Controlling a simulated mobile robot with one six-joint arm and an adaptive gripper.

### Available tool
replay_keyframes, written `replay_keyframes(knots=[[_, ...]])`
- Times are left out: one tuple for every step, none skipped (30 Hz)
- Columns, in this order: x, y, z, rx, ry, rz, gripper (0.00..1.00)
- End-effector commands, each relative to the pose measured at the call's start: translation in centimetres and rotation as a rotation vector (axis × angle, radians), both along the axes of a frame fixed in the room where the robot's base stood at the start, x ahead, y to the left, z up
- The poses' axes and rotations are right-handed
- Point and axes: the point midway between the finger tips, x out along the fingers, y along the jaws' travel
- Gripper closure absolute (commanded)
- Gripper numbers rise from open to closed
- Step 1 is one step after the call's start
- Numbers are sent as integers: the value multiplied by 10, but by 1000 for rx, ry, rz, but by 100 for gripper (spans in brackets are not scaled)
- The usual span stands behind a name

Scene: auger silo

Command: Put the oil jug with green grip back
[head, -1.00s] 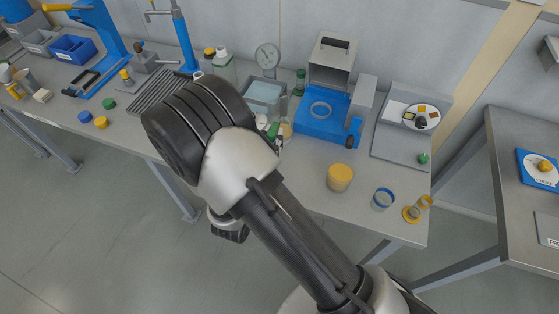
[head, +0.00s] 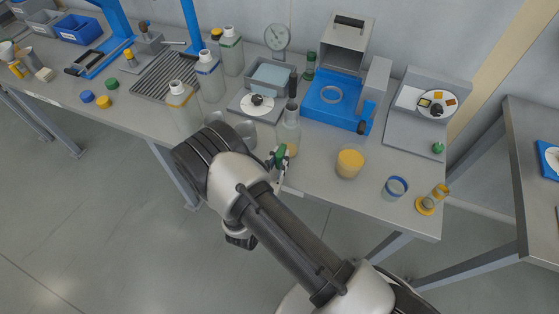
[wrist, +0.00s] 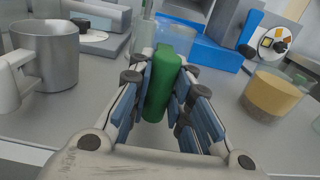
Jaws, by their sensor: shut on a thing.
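The oil jug (head: 288,128) is clear, with some yellowish oil low inside, and is near the front edge of the long bench. Its green grip (wrist: 165,85) stands upright between my fingers in the wrist view. My gripper (head: 279,160) is shut on that green grip, which also shows in the head view (head: 281,152). The clear body is partly visible behind the grip in the wrist view (wrist: 145,40). I cannot tell whether the jug's base touches the bench.
A grey metal mug (wrist: 48,58) stands left of my gripper. A jar of yellow content (head: 349,163) stands to the right, near a blue-rimmed jar (head: 395,188). Behind are a scale (head: 258,101), a blue machine (head: 335,105) and bottles with coloured bands (head: 208,78). Bare bench lies around the yellow jar.

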Motion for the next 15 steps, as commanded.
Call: replay_keyframes(knots=[[0,0,-2,0,-2,0,100],[0,0,-2,1,-3,0,100],[0,0,-1,1,-3,0,100],[0,0,-1,1,-3,0,100],[0,0,-1,1,-3,0,100],[0,0,-1,1,-3,0,100],[0,0,-1,1,-3,0,100],[0,0,-1,1,-3,0,100],[0,0,-3,1,-3,0,100],[0,0,-4,1,-3,0,100],[0,0,-5,1,-3,0,100],[0,0,-5,1,-1,0,81],[0,0,-5,1,-1,0,79],[0,0,-4,1,-1,0,77],[0,0,-4,1,-1,0,74]])
